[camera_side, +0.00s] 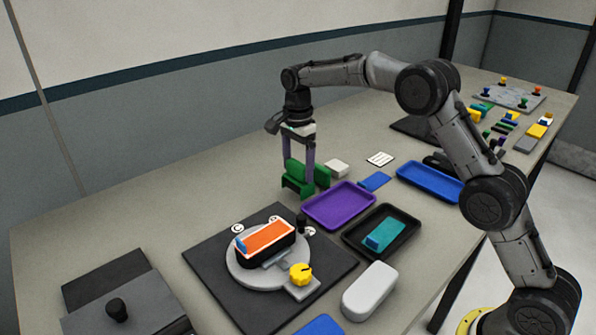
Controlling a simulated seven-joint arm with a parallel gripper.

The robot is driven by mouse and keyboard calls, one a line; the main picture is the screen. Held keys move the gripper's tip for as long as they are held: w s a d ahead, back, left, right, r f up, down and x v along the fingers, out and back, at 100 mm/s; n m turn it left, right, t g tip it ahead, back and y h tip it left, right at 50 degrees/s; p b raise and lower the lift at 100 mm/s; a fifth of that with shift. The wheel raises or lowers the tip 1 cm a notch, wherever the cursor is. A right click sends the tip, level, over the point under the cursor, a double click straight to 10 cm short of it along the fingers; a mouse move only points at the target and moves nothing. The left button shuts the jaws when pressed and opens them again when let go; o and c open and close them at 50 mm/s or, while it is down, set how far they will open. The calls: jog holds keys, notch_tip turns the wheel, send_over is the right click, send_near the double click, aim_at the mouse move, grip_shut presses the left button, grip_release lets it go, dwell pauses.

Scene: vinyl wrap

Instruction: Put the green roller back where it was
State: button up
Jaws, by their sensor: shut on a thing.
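My gripper (299,168) points down at the middle back of the table, its two fingers close around the green roller (318,174). The roller looks like a blocky green piece. A darker green part (292,187), perhaps a holder, shows just below and left of it. The two greens overlap, so I cannot tell whether the roller sits in that part or is just above it. The fingers hide part of the roller.
A purple tray (338,221) lies just in front, with a small white block (337,168) to the right. A black tray (352,240) holds a teal block (380,236). A round turntable (240,275) with an orange-topped block (265,238) stands front left. The table's back left is clear.

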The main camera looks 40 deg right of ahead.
jog(key=shift+f, duration=0.8)
